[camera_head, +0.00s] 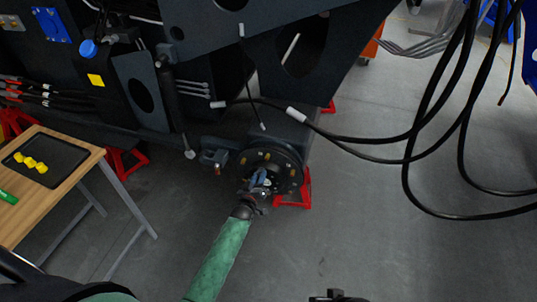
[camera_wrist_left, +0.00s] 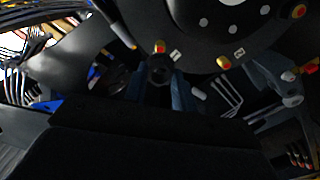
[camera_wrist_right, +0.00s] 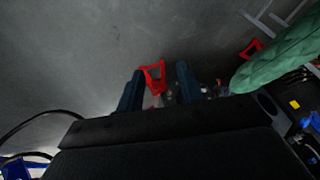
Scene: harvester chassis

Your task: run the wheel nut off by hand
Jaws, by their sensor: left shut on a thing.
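The wheel hub (camera_head: 285,160) is a dark round disc low on the chassis, with brass-coloured studs or nuts around its face. It fills the top of the left wrist view (camera_wrist_left: 200,40), where several red-tipped brass pieces show. My left gripper (camera_head: 261,181) is at the hub's face. In the left wrist view its fingers (camera_wrist_left: 159,82) are closed around a small dark round piece, which looks like the wheel nut (camera_wrist_left: 158,68). I cannot tell if it still sits on its stud. My right gripper (camera_wrist_right: 158,88) is open and empty, away from the hub, above the floor.
Red stands (camera_head: 293,192) are under the chassis near the hub. A wooden table (camera_head: 75,185) at the left holds a black tray (camera_head: 62,148) with yellow pieces. Black hoses (camera_head: 410,150) hang at the right. The floor in front of the hub is clear.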

